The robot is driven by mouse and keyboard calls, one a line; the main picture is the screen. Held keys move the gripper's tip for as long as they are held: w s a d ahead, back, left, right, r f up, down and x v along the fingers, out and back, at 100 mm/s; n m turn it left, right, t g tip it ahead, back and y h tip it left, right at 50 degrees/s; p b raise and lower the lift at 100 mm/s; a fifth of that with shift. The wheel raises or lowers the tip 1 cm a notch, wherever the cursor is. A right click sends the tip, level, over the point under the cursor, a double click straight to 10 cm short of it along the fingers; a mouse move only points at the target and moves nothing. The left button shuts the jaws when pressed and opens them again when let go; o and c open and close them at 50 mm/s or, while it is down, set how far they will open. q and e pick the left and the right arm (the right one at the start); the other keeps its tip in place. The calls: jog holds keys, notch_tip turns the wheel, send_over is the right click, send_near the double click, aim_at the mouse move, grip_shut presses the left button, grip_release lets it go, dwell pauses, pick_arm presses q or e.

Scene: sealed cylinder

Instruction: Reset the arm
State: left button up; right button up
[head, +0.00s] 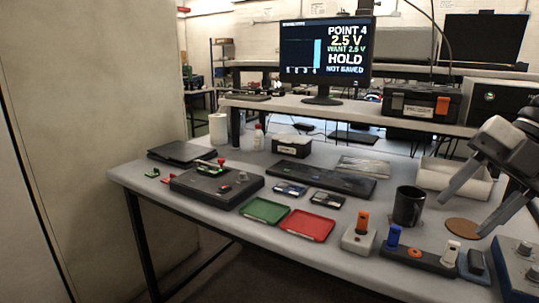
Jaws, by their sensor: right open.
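My right gripper (462,216) reaches in from the right edge, over the right part of the grey table (328,262). Its two fingers are spread apart with nothing between them, pointing down and left. Behind and below the fingers are a round brown coaster (463,229) and a black mug (408,206). I cannot tell the exact height of the fingertips above the table. My left gripper is not in view. The monitor (325,50) at the back reads "POINT 4", "2.5 V", "WANT 2.5 V", "HOLD" and "NOT SAVED".
A grey box with an orange knob (358,237) and a dark bar with coloured knobs (417,260) stand at front right. Green (264,210) and red (307,225) trays lie mid-table. A dark device (217,185) and a white open bin (455,180) stand farther back. The front left edge is clear.

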jog(key=s+d+f+m+t+y+b, duration=0.15)
jog(key=f+m+t, duration=0.6)
jog(key=f, duration=0.75)
jog(key=d+f+m+t+h+b, duration=0.1)
jog(key=d+f+m+t, duration=0.1)
jog(key=f+m+t, duration=0.95)
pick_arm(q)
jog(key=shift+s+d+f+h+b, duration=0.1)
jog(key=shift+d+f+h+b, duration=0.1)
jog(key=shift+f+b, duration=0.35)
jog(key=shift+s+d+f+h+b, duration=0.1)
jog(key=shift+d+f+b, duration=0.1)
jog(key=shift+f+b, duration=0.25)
pick_arm(e)
jog(key=s+a+f+m+g+h, duration=0.2)
jog(key=s+a+f+m+g, duration=0.1)
jog(key=a+f, duration=0.5)
jog(key=s+a+f+m+g+h, duration=0.1)
jog(key=s+a+f+m+g, duration=0.3)
jog(key=s+a+f, duration=0.3)
jog(key=shift+a+f+m+g+h, duration=0.3)
jog(key=shift+a+f+g+h, duration=0.05)
jog(key=shift+a+f+g, duration=0.65)
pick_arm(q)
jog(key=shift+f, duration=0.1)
